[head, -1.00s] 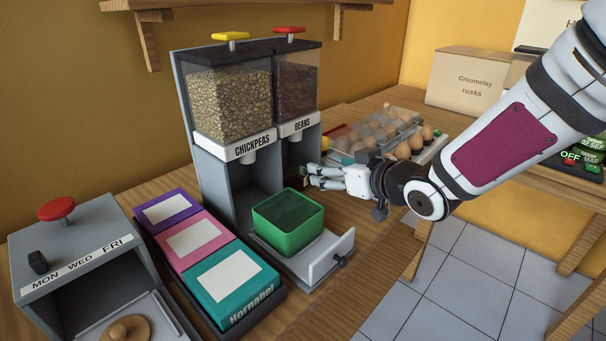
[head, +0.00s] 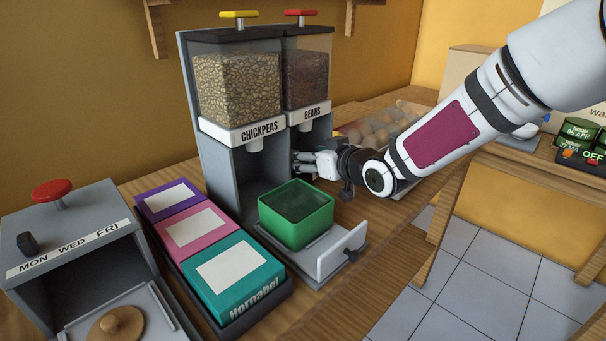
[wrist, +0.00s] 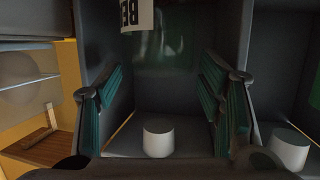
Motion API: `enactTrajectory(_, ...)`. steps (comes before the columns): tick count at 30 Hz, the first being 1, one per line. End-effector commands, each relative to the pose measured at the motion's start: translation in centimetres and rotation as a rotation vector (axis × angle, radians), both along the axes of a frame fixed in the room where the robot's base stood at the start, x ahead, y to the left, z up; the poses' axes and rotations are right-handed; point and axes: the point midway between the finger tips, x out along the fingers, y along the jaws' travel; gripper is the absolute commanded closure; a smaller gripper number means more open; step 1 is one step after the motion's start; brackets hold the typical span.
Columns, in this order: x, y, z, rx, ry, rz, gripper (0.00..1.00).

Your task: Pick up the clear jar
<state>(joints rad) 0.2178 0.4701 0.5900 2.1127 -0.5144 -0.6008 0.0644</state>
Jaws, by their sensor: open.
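I cannot clearly make out the clear jar in the head view; my gripper and the dispenser hide much of the bay under the beans hopper. My gripper (head: 299,162) is at the mouth of that bay, its fingertips partly inside. In the wrist view my gripper (wrist: 160,85) is open, with teal-padded fingers left and right. A faint glassy sheen shows between and beyond them; I cannot tell whether it is the jar. A white spout (wrist: 158,139) shows below the sheen in that view. No grasped object shows.
The chickpeas hopper (head: 238,88) is left of the beans hopper (head: 307,80). A green bin (head: 296,222) stands on a grey tray in front. Coloured boxes (head: 233,277) lie to the left. Eggs (head: 384,132) are behind my wrist, to the right.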

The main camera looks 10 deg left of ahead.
Motion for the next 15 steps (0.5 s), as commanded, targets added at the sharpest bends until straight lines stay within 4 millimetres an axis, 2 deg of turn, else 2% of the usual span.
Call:
enactTrajectory(6, 2.1, 1.8, -1.0, 0.000, 0.000, 0.001, 0.39)
enactTrajectory(15, 2.4, 2.0, -1.0, -0.001, 0.000, 0.000, 0.39)
